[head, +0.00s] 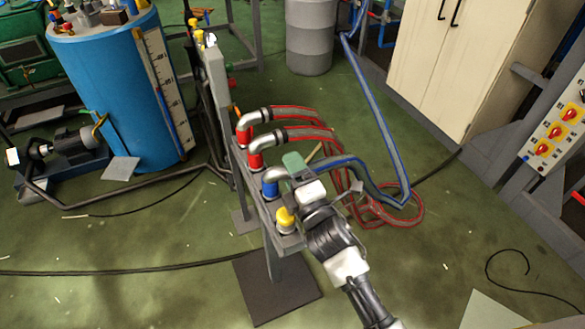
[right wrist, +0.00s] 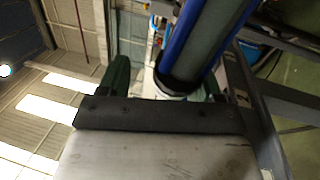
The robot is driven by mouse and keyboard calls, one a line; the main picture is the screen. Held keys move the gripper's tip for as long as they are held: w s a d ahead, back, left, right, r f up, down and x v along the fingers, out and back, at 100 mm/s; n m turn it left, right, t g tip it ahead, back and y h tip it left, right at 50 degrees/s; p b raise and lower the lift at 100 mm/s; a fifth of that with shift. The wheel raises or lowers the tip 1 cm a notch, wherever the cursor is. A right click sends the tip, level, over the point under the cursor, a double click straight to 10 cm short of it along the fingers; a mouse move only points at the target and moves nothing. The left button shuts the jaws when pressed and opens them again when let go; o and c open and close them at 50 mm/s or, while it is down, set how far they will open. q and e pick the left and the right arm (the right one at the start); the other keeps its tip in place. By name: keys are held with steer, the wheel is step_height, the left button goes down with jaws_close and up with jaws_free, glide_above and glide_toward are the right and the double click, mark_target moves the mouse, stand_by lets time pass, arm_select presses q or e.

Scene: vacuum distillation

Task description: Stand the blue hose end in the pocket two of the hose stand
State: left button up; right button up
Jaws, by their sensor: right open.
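The hose stand (head: 289,241) is a grey post with a narrow top rail. The blue hose end (head: 271,187), a blue collar with a metal elbow, stands upright at the rail, between a red hose end and a yellow cap (head: 286,218). I cannot read pocket numbers or see how deep it sits. The blue hose (head: 345,160) runs right from the elbow. My right gripper (head: 299,173) is open at the elbow's right side. In the right wrist view the blue hose (right wrist: 205,40) passes between the spread green fingers. My left gripper is out of view.
Two red hose ends (head: 244,136) (head: 255,160) stand farther back on the rail. Their red hoses (head: 300,113) loop down to the floor at the right. A blue tank (head: 115,90) stands left, a cream cabinet (head: 440,60) right. Floor in front is mostly clear.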

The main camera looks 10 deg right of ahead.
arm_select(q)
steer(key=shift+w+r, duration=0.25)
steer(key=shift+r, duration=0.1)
arm_select(e)
steer(key=v, duration=1)
steer(key=shift+s, duration=0.2)
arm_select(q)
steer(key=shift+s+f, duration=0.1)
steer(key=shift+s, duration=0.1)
arm_select(e)
steer(key=shift+f, duration=0.15)
